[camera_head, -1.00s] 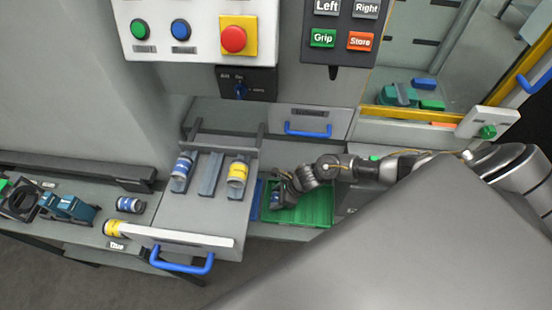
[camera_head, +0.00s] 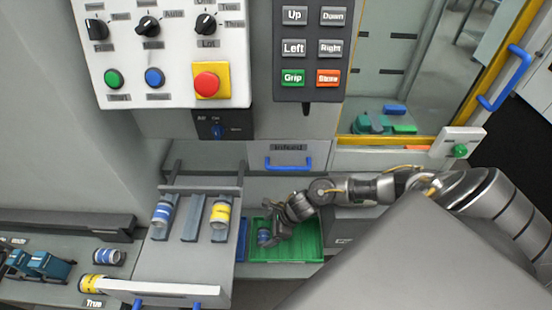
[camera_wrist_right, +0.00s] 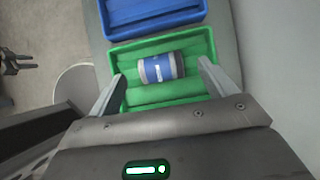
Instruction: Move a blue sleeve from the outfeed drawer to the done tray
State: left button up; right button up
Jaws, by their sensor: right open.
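A blue sleeve with a white band (camera_wrist_right: 160,69) lies on its side in the green tray (camera_wrist_right: 130,46). In the head view this sleeve (camera_head: 264,237) is near the left end of the green tray (camera_head: 314,242). My right gripper (camera_head: 276,236) is over the tray beside it. In the right wrist view the open fingers (camera_wrist_right: 160,74) stand apart, one toward each end of the sleeve, with gaps visible. The pulled-out drawer (camera_head: 184,262) holds another blue sleeve (camera_head: 162,214) at left and a yellow sleeve (camera_head: 221,214) at right. My left gripper is out of view.
A blue tray (camera_wrist_right: 155,14) adjoins the green one. On the left bench lie a blue sleeve (camera_head: 109,257) and a yellow sleeve (camera_head: 93,284). The shut Infeed drawer (camera_head: 289,154) and control panels (camera_head: 160,85) rise behind the trays.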

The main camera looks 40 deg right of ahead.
jog(key=v, duration=0.6)
jog(key=shift+r+b, duration=0.25)
jog(key=shift+b, duration=0.15)
jog(key=shift+s, duration=0.1)
